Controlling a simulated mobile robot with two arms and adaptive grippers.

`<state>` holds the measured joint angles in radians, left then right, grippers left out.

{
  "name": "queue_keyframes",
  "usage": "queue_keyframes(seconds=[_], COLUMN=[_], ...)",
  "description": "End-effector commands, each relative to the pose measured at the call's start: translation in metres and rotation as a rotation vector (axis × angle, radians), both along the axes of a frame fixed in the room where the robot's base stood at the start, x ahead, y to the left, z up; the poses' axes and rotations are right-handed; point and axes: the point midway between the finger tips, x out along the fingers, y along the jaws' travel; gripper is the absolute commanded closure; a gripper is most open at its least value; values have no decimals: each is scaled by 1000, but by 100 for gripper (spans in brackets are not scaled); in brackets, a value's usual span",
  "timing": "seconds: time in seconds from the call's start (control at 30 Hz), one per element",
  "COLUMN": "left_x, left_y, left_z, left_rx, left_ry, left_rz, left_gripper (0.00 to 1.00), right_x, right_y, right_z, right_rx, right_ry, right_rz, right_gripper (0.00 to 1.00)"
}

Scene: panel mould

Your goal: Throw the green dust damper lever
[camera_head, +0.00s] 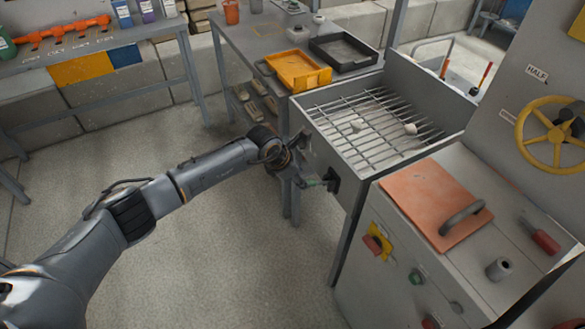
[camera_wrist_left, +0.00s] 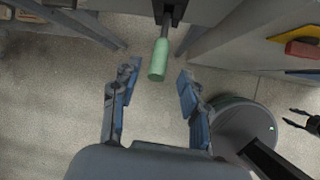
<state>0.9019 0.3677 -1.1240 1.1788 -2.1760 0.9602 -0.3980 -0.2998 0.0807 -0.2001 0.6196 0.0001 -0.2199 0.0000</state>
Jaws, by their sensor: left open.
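The green dust damper lever (camera_head: 314,183) sticks out from a dark mount on the grey side of the grate box (camera_head: 322,150). In the left wrist view its green handle (camera_wrist_left: 159,60) hangs from a dark bracket. My left gripper (camera_head: 297,172) is beside the box wall at the lever. My right gripper does not show in the head view.
An orange tray (camera_head: 297,70) and a black tray (camera_head: 343,52) stand behind the grate. A grey cabinet (camera_head: 375,272) with buttons and a reddish lid (camera_head: 425,200) is at the right. A yellow handwheel (camera_head: 550,134) is beyond it. Floor at the left is clear.

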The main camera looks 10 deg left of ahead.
Motion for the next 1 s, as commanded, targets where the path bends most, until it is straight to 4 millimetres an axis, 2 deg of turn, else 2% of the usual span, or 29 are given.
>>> queue_keyframes(seconds=[0.1, 0.33, 0.5, 1.0], left_x=[-7, -18, -21, -20], left_y=[8, 17, 18, 18], left_z=[20, 45, 51, 51], left_rx=[0, 0, -1, -1], left_ry=[-3, -3, -1, -1], left_rz=[-1, -1, -1, -1], left_gripper=[55, 55, 55, 55], right_x=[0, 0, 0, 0], right_y=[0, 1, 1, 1], right_z=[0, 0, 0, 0], right_rx=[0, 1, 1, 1], right_ry=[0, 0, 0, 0], right_rz=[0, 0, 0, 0], right_gripper=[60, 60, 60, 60])
